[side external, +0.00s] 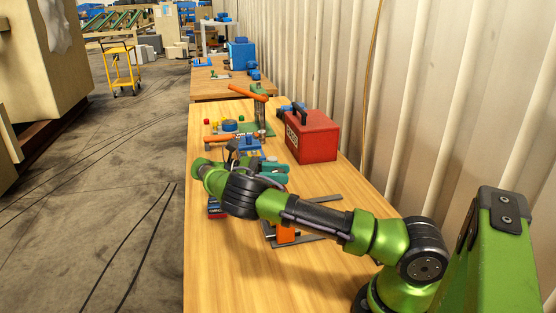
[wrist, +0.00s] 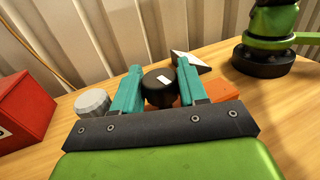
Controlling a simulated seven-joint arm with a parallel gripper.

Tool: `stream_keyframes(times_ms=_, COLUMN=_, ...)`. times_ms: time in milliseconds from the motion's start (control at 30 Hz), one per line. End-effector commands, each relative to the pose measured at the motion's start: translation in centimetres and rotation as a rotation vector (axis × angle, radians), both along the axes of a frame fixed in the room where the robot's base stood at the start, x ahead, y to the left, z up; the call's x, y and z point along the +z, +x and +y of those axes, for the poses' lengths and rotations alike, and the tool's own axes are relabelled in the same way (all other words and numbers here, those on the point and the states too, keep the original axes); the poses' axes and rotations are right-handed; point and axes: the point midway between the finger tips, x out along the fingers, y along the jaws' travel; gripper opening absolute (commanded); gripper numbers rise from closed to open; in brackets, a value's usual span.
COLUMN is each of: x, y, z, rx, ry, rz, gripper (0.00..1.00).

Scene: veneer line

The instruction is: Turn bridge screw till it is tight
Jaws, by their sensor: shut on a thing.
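My gripper (wrist: 159,88) has two teal fingers, and they stand on either side of a round black knob with a white mark, which I take to be the bridge screw (wrist: 158,93). The fingers are shut on it. An orange part (wrist: 208,90) sits just behind and right of the knob. In the side view my gripper (side external: 274,172) is low over the wooden bench, its teal fingers showing behind my arm. The screw cannot be made out there. An orange block (side external: 287,233) on steel bars shows below my arm. How tight the screw is cannot be told.
A red toolbox (side external: 312,137) stands right of my gripper, by the corrugated wall. An orange-handled hammer (side external: 247,93) and small coloured parts lie farther back. A grey ridged cap (wrist: 92,103) is left of the fingers. The front of the bench (side external: 225,275) is clear.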

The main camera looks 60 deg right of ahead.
Motion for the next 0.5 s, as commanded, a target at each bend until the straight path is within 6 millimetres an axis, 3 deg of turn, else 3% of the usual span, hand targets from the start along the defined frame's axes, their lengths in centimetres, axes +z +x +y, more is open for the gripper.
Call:
stream_keyframes(times_ms=367, x=-0.11, y=-0.03, z=0.05, rx=-0.004, ry=0.003, rz=-0.001, gripper=0.12)
stream_keyframes(times_ms=400, x=-0.11, y=-0.03, z=0.05, rx=-0.004, ry=0.003, rz=-0.001, gripper=0.48)
stream_keyframes(times_ms=500, x=-0.08, y=-0.02, z=0.05, rx=-0.003, ry=0.003, rz=-0.001, gripper=0.61)
